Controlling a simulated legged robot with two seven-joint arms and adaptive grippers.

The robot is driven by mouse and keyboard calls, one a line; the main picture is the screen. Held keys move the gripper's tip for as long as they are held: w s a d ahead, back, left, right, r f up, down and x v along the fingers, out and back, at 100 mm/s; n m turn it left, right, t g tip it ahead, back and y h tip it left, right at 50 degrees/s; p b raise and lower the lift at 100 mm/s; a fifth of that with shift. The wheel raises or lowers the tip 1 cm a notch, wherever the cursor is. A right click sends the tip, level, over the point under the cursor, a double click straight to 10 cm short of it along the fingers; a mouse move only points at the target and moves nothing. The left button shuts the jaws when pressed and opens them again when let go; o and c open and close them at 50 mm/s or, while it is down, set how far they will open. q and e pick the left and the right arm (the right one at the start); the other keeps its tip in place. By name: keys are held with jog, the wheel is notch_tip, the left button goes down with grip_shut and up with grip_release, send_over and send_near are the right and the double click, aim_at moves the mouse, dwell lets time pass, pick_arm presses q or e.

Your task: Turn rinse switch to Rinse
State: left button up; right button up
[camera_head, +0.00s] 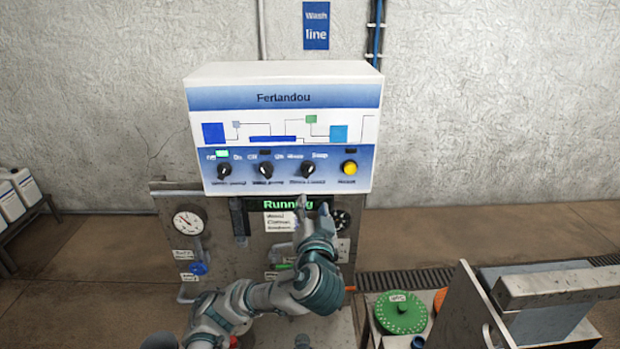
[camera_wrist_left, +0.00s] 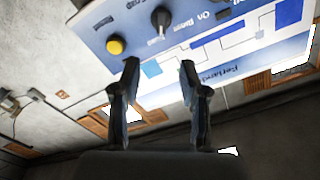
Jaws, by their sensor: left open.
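The white and blue control box (camera_head: 282,125) carries three black knobs in a row. The right-hand knob (camera_head: 308,171) has small labels on both sides that are too blurred to read surely; its pointer leans up and to the right. I take it as the rinse switch. In the left wrist view a black knob (camera_wrist_left: 160,20) shows beside the yellow button (camera_wrist_left: 116,46). My left gripper (camera_head: 313,208) is open and empty, fingers up, just below the box and under the right-hand knob, apart from it. In the left wrist view the fingers (camera_wrist_left: 159,75) stand apart. My right gripper is not seen.
The left knob (camera_head: 224,172), middle knob (camera_head: 265,170) and yellow button (camera_head: 349,168) sit close by on the same face. A green lamp (camera_head: 222,154) is lit. Below are a "Running" display (camera_head: 290,204), a gauge (camera_head: 188,222) and a green disc (camera_head: 400,313).

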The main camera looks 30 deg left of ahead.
aim_at(309, 172)
pick_arm(q)
jog(key=p+x, duration=0.4)
jog(key=x, duration=1)
jog(key=shift+a, duration=0.3)
jog(key=shift+w+a, duration=0.3)
jog(key=shift+w, duration=0.25)
jog(key=shift+f, duration=0.1)
grip_shut()
